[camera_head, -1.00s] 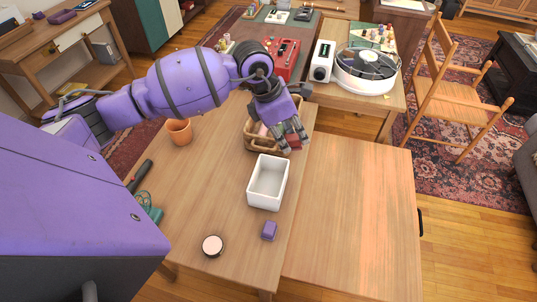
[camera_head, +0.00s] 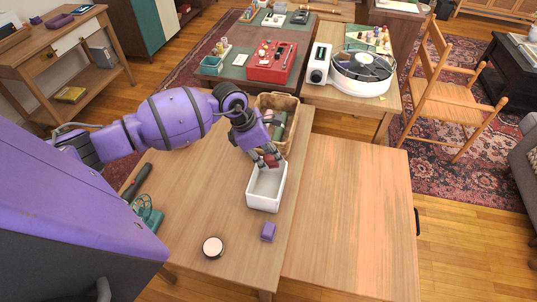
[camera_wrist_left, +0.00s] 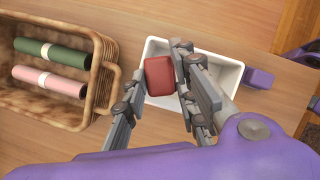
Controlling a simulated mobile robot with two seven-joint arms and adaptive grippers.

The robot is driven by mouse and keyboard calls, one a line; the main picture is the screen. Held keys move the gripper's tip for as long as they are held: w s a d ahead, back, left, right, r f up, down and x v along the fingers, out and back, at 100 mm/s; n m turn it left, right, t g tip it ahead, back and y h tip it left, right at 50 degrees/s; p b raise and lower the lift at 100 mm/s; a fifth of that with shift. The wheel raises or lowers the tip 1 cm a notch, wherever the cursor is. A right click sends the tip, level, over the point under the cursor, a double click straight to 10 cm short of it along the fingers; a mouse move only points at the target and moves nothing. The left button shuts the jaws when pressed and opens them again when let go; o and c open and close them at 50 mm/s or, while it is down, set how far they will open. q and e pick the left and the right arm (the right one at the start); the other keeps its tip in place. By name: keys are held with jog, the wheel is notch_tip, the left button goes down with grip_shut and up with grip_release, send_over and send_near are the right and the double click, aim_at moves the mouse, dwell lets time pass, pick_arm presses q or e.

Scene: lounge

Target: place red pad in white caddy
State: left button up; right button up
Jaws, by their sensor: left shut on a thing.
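The white caddy (camera_head: 264,201) is an open box on the wooden table; its rim also shows in the left wrist view (camera_wrist_left: 234,82). My left gripper (camera_head: 266,164) is above the caddy's far end, pointing down. It is shut on the red pad (camera_wrist_left: 160,76), a small rounded block, which shows over the caddy's opening in the left wrist view. In the head view the pad (camera_head: 272,160) is partly hidden by the fingers. I cannot tell exactly how high it is held. My right gripper is not in view.
A wicker basket (camera_wrist_left: 98,60) with a green roll (camera_wrist_left: 50,52) and a pink roll (camera_wrist_left: 48,80) stands just beyond the caddy. A purple block (camera_head: 268,231) and a round white-topped item (camera_head: 213,247) lie nearer. The table's right part is clear.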

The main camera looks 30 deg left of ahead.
pick_arm(q)
jog(key=shift+f, duration=0.1)
jog(key=shift+f+b, duration=0.3)
jog(key=shift+f, duration=0.25)
jog(key=o, duration=1.1)
jog(key=shift+r, duration=0.15)
jog(key=shift+r, duration=0.35)
jog(key=v, duration=1.2)
jog(key=shift+p, duration=0.3)
jog(key=shift+r, duration=0.15)
